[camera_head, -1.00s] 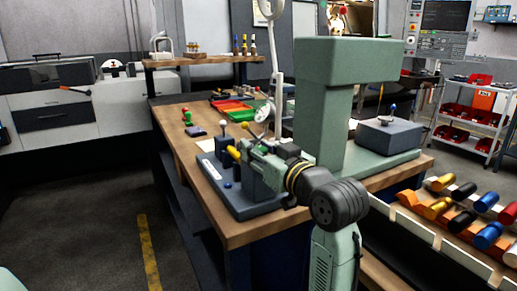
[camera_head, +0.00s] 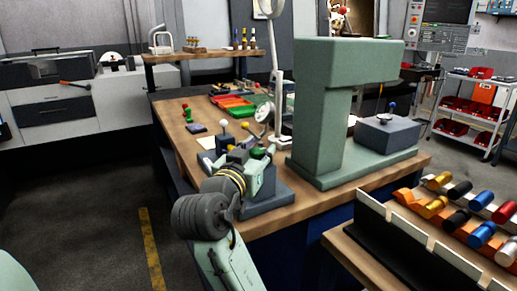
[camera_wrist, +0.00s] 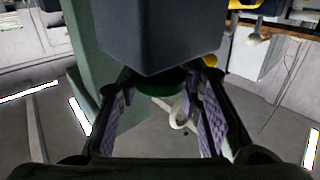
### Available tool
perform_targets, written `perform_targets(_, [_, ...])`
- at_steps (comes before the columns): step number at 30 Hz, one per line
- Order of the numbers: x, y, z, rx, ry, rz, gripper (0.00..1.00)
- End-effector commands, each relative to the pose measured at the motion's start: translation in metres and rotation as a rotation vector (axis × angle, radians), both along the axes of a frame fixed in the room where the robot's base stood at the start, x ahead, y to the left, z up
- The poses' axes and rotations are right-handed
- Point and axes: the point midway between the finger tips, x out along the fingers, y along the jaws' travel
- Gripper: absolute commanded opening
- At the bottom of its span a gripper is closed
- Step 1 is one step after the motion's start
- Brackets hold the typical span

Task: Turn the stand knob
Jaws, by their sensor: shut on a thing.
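A dark grey block (camera_wrist: 155,35) fills the top middle of the wrist view. A round green knob (camera_wrist: 160,83) shows against it, and I take this as the stand knob. My gripper (camera_wrist: 160,92) has its purple-padded fingers on both sides of the green knob and is shut on it. In the head view my gripper (camera_head: 262,168) is at the stand on the near part of the bench. The stand's blue-grey base (camera_head: 268,203) shows below it. My wrist and gripper hide much of the stand.
A large green column with an overhanging head (camera_head: 322,120) stands close to the right of my gripper. A white-topped lever (camera_head: 223,126) rises behind my arm. A rack of coloured cylinders is at the right (camera_head: 428,240).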

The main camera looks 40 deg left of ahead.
Motion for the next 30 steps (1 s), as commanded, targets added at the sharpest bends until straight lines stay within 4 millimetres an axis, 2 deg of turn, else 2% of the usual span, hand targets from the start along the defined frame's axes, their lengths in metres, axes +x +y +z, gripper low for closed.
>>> perform_targets(12, [-0.0001, 0.0013, 0.0001, -0.002, 0.000, -0.173, 0.05])
perform_targets(28, [0.0007, 0.0004, 0.0000, -0.002, 0.000, -0.195, 0.05])
perform_targets(29, [0.0007, 0.0004, 0.0001, -0.002, 0.000, -0.195, 0.35])
perform_targets(30, [0.0008, 0.0003, 0.0001, -0.002, 0.000, -0.195, 0.38])
